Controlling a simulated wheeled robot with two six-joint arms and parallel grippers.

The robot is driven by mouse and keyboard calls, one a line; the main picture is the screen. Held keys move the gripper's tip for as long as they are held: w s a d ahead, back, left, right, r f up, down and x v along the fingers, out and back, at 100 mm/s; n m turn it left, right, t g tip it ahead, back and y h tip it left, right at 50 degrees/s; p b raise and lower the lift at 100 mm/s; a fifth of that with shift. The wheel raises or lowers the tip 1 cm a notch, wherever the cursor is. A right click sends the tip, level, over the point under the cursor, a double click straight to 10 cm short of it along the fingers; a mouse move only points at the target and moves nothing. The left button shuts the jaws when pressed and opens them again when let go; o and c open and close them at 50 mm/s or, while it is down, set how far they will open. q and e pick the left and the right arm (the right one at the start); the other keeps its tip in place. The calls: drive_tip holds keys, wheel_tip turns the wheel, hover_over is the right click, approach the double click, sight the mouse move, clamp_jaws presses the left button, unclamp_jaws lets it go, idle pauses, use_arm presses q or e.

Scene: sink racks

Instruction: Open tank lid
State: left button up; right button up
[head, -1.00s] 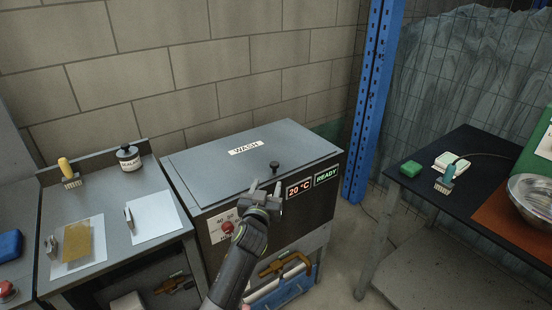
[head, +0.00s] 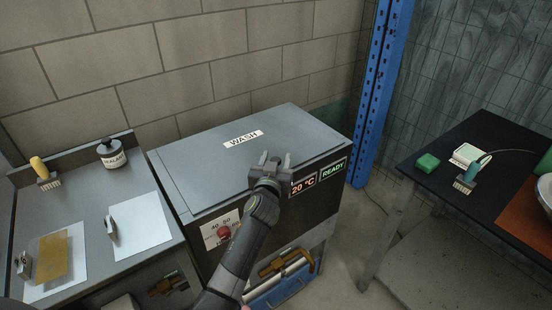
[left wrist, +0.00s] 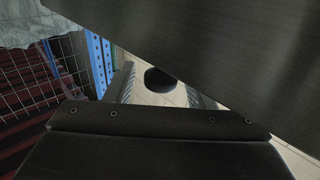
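The wash tank has a flat grey lid (head: 215,165) with a WASH label (head: 243,138); it lies shut on the tank's dark front body. My left gripper (head: 276,158) is at the lid's front edge, its two fingers open and pointing away from me. In the left wrist view a round black knob (left wrist: 160,79) shows between the open fingers, with gaps on both sides; I cannot tell how deep it sits between them. In the head view the gripper hides the knob. A grey slab (left wrist: 230,50) fills the upper right of the wrist view. My right gripper is not in view.
The tank front has a red dial (head: 224,232), a 20 °C display (head: 303,186) and a READY display (head: 334,169). A left bench holds a sealant jar (head: 111,153) and a yellow-handled brush (head: 41,172).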

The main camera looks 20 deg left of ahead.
use_arm(q)
clamp_jaws()
drive_tip(key=shift+r, duration=0.1)
